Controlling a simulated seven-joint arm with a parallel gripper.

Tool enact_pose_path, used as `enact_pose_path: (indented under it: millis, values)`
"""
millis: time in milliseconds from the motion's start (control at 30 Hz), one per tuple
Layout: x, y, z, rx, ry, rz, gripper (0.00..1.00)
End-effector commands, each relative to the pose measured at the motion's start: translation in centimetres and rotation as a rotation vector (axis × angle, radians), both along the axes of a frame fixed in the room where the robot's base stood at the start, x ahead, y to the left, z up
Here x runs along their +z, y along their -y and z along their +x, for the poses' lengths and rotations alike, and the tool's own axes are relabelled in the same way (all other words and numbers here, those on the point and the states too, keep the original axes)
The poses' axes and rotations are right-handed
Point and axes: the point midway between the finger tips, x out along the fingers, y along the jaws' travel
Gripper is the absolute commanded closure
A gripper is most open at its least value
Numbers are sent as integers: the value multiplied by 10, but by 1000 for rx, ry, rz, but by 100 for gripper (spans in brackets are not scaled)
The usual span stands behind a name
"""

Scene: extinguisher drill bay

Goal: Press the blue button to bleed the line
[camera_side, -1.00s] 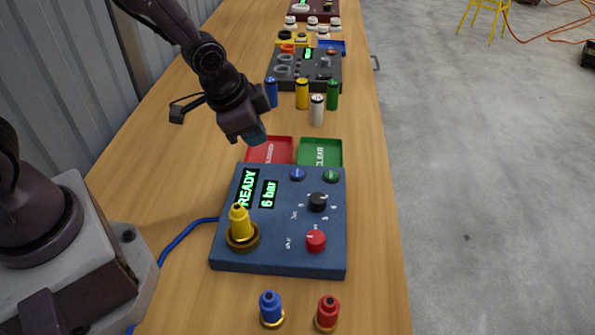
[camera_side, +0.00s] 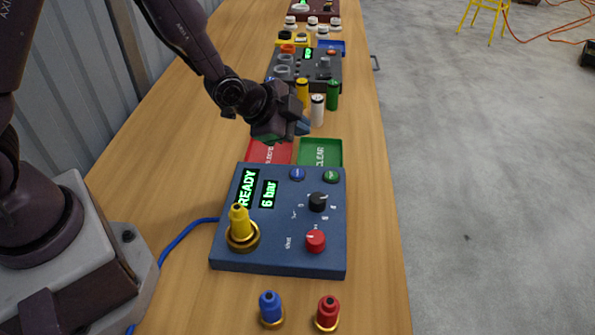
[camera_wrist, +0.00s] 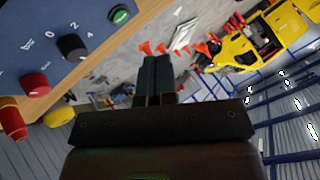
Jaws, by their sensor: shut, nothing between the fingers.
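The blue button (camera_side: 297,174) is at the far edge of the blue panel (camera_side: 230,259), left of a green button (camera_side: 330,176). In the side view my gripper (camera_side: 302,126) is in the air beyond the panel, above the trays, its fingers pointing right. It is apart from the blue button. In the wrist view the fingers (camera_wrist: 156,76) are shut together and empty. That view shows the panel (camera_wrist: 35,45) with the green button (camera_wrist: 119,15) at upper left; the blue button does not show there.
The panel has a black knob (camera_side: 317,201), a red knob (camera_side: 316,240), a yellow fitting (camera_side: 240,223) and displays reading READY and 6 bar. A red tray (camera_side: 262,153) and green tray (camera_side: 321,150) lie behind it. Coloured cylinders (camera_side: 333,95) stand farther back.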

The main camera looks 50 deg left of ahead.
Motion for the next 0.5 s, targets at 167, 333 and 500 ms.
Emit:
enact_pose_path:
  millis: [167, 333, 500]
  values:
    - [-23, 0, -1, 1, -6, 0, 100]
    - [-48, 0, -1, 1, -6, 0, 100]
    - [-68, 0, -1, 0, -4, -1, 100]
